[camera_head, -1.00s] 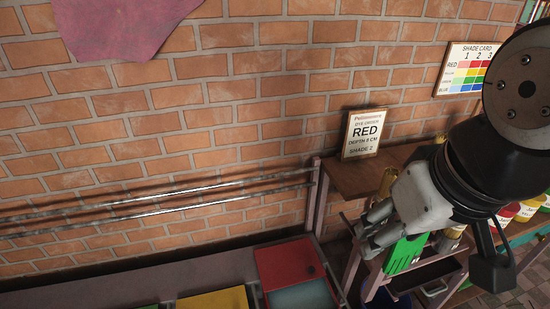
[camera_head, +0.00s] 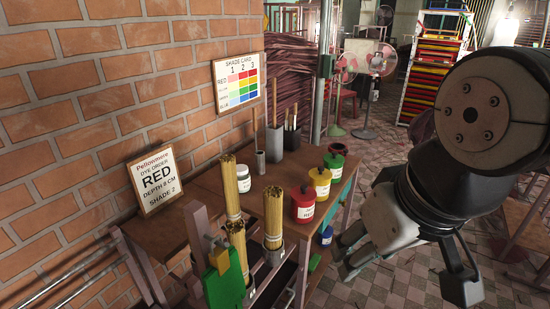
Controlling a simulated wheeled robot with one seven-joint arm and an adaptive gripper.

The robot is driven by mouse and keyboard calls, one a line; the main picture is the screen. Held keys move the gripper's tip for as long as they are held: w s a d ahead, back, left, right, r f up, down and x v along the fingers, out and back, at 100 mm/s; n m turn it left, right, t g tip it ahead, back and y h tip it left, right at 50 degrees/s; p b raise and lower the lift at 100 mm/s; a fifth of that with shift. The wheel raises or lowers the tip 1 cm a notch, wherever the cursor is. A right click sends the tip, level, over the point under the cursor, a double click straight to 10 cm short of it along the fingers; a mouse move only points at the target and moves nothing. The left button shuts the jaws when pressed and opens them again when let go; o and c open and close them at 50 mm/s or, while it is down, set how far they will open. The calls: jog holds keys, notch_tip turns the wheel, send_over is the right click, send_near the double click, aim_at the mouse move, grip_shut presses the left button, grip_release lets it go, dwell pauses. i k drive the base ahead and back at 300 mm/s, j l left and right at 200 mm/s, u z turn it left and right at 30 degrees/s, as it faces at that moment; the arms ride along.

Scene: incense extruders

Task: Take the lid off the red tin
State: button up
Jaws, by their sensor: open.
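The red tin (camera_head: 304,206) stands upright on the wooden bench, near its right edge, with a pale label on its front. A red top with a dark spot covers it, and it looks like a lid in place. My gripper (camera_head: 346,254) is to the right of the tin and lower in the picture, beyond the bench edge. It is open, points left, and holds nothing that I can see. It is apart from the tin.
A yellow tin (camera_head: 320,181) and a green tin (camera_head: 334,163) stand behind the red one. A white jar (camera_head: 243,179) and bundles of incense sticks (camera_head: 273,217) are to the left. A blue tin (camera_head: 326,236) sits lower down. Tiled floor lies open at right.

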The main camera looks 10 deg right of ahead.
aim_at(301, 194)
jog(key=z, duration=0.2)
jog(key=i+l+u, duration=0.2)
jog(key=i+l, duration=0.25)
jog(key=i+l+u, duration=0.25)
jog(key=l, duration=0.35)
jog(key=i, duration=0.1)
